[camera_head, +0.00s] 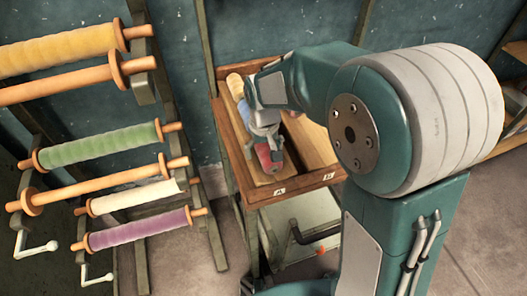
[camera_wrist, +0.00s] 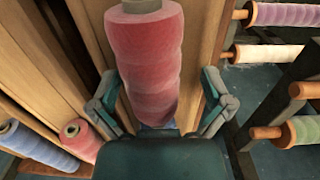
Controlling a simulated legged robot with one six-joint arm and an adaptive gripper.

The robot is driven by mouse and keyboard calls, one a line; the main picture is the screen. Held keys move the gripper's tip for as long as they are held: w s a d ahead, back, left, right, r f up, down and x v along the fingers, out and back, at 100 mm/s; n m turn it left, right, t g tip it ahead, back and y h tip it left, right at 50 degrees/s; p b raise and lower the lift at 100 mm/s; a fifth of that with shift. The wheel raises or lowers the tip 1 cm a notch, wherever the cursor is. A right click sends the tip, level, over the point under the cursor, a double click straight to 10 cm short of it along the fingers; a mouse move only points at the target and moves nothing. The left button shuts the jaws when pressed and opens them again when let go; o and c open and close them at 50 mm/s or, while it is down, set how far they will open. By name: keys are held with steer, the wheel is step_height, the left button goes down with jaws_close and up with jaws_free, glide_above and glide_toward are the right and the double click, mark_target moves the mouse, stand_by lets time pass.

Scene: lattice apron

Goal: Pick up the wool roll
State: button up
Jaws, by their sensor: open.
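A red-pink wool roll (camera_wrist: 150,65) lies lengthwise between the two fingers of my gripper (camera_wrist: 158,88) in the wrist view. The fingers stand open on either side of it, with a visible gap at each side. In the head view the red roll (camera_head: 264,158) lies in the left compartment of a wooden tray (camera_head: 290,187), partly hidden by my gripper (camera_head: 264,140), which is over it from above. Whether a finger touches the roll cannot be told.
A yellow roll (camera_head: 235,84) and a blue roll (camera_head: 245,112) lie behind in the same compartment. Another pink roll (camera_wrist: 80,140) and a blue roll (camera_wrist: 38,146) show at lower left in the wrist view. A rack with a green roll (camera_head: 100,143) stands left.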

steer(key=shift+d+f, duration=0.15)
steer(key=shift+f, duration=0.05)
steer(key=shift+d, duration=0.4)
steer(key=c, duration=0.9)
steer(key=shift+c, duration=1.1)
steer(key=shift+a, duration=0.25)
steer(key=shift+d+r, duration=0.1)
steer(key=shift+r, duration=0.05)
